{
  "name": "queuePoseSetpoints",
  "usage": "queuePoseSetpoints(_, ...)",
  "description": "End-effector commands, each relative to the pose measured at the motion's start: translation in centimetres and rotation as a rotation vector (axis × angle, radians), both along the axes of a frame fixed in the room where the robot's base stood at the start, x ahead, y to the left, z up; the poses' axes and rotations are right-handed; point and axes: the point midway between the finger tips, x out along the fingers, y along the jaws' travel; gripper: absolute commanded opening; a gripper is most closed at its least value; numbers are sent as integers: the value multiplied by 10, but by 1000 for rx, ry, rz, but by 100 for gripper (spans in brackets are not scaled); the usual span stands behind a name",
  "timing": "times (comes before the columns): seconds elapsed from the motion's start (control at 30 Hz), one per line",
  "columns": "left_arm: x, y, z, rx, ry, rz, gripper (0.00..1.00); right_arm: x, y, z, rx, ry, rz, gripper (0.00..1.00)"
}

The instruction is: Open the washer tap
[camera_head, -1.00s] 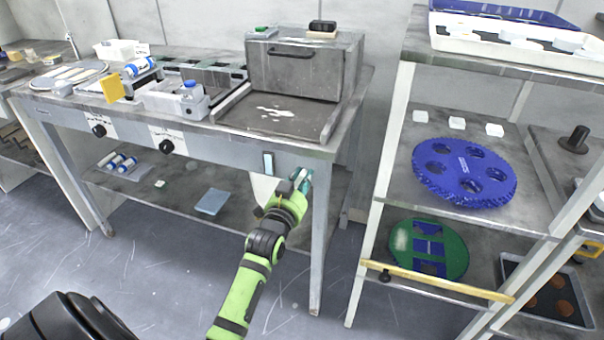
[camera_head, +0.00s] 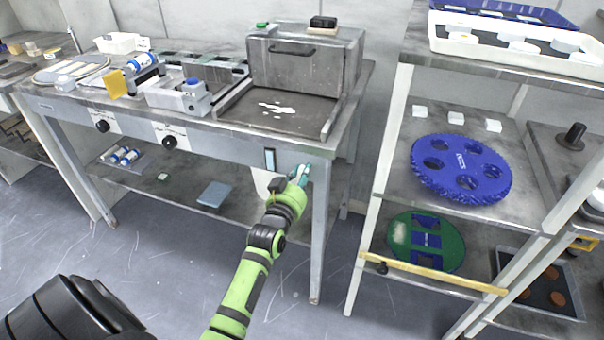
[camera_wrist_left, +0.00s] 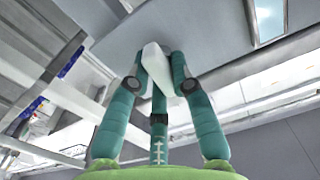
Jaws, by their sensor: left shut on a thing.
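The washer (camera_head: 300,66) is a grey metal box with a dark handle bar, standing on the right part of the workbench above a shallow tray. My left gripper (camera_head: 300,174) is at the right end of the bench's front panel, beside the front leg. In the left wrist view its teal fingers (camera_wrist_left: 157,68) are shut on a pale tapered lever, the tap (camera_wrist_left: 156,58), under a grey surface. In the head view the fingers hide the tap. My right gripper is not in view.
The bench front (camera_head: 215,143) carries two black knobs (camera_head: 170,142) and a light-blue panel (camera_head: 269,160) left of the gripper. A shelf rack (camera_head: 388,150) with a blue disc (camera_head: 461,168) stands to the right. Open floor lies in front of the bench.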

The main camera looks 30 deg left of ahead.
Motion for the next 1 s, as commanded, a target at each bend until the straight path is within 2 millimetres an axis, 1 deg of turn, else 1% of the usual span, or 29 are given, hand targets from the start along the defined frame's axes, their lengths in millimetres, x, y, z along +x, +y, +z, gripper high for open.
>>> queuePoseSetpoints(0.13,0,0,1,2,-3,1,0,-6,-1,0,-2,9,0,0)
queuePoseSetpoints(0.17,0,0,1,2,-3,0,26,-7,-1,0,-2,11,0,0)
queuePoseSetpoints(0.2,0,0,1,2,-3,0,42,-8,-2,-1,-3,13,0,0)
queuePoseSetpoints(0.23,0,0,1,2,-3,0,46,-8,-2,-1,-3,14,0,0)
queuePoseSetpoints(0.53,0,0,0,2,0,0,46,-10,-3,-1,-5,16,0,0)
queuePoseSetpoints(0.67,-8,-2,-1,2,1,0,46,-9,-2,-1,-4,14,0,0)
queuePoseSetpoints(0.77,-23,-6,-1,1,1,0,46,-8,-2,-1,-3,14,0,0)
queuePoseSetpoints(1.0,-74,-18,-2,1,2,0,46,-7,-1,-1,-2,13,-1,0)
